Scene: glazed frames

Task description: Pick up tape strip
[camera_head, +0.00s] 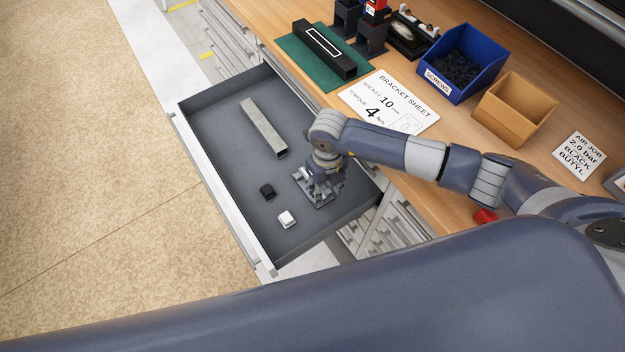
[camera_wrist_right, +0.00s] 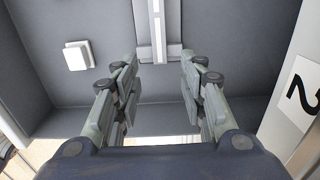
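My right gripper (camera_head: 318,192) is over the near right part of the open drawer (camera_head: 222,178). In the right wrist view its fingers (camera_wrist_right: 160,92) are spread apart with nothing between the tips. A narrow grey strip-like piece (camera_wrist_right: 158,22) with a paler line along it and a crosswise end lies on the drawer floor just beyond the fingertips. It may be the tape strip, but I cannot be sure. In the head view the gripper mostly hides this spot. My left gripper is not in view.
A grey square bar (camera_head: 263,127), a small black block (camera_head: 267,190) and a white block (camera_head: 286,219) lie in the drawer. The drawer walls stand close around. The bench carries a blue screw bin (camera_head: 463,62), a tan bin (camera_head: 515,108) and a bracket sheet (camera_head: 390,102).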

